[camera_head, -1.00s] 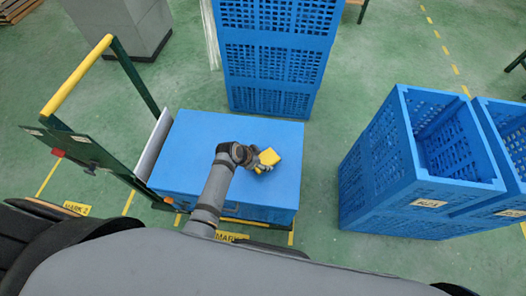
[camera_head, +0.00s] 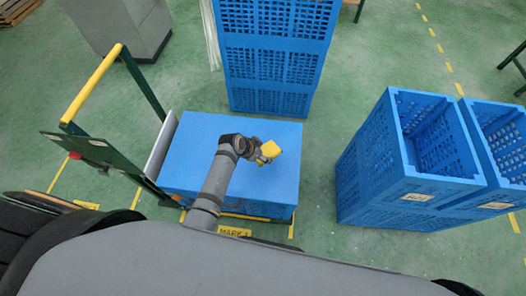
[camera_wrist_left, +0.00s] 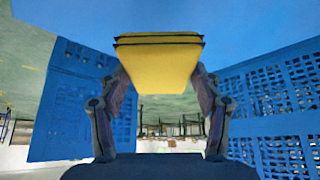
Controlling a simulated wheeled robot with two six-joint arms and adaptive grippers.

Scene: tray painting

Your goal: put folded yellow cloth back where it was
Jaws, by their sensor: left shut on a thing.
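The folded yellow cloth (camera_head: 270,149) is in my left gripper (camera_head: 262,156), over the flat blue top of a box (camera_head: 205,135) on a cart. In the left wrist view the cloth (camera_wrist_left: 160,62) is squeezed between both fingers of the gripper (camera_wrist_left: 160,88), its folded layers showing at the upper edge. I cannot tell whether the cloth touches the blue top or hangs just above it. My right gripper is not in view.
The cart's yellow handle (camera_head: 92,82) rises at the left. A stack of blue crates (camera_head: 275,60) stands behind the cart. Open blue crates (camera_head: 405,170) stand at the right. Green floor (camera_head: 325,130) lies free between them and the cart.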

